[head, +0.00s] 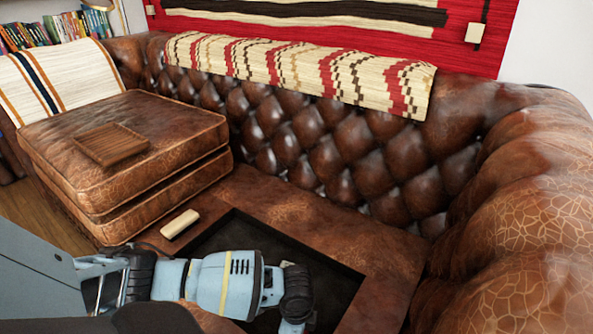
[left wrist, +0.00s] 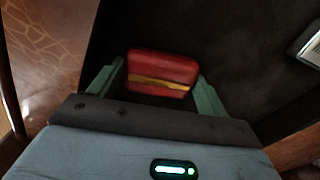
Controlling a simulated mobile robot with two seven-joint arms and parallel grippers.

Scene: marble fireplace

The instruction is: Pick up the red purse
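The red purse (left wrist: 162,66), with a yellow stripe across it, shows in the left wrist view over a dark surface. My left gripper (left wrist: 160,80) has its two green fingers apart, one on each side of the purse. I cannot tell whether either finger touches it. In the head view my left arm comes in from the left and bends down over a dark rectangular recess (head: 338,289) in the brown leather sofa seat. The purse is hidden there, and so are the left fingertips. My right gripper is in neither view.
A small cream and dark block (head: 180,224) lies on the seat left of the recess. Stacked leather cushions (head: 190,140) with a brown square item (head: 111,144) stand at left. The tufted sofa back (head: 330,150) and right armrest (head: 530,200) bound the space. A pale object (left wrist: 309,45) lies near the purse.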

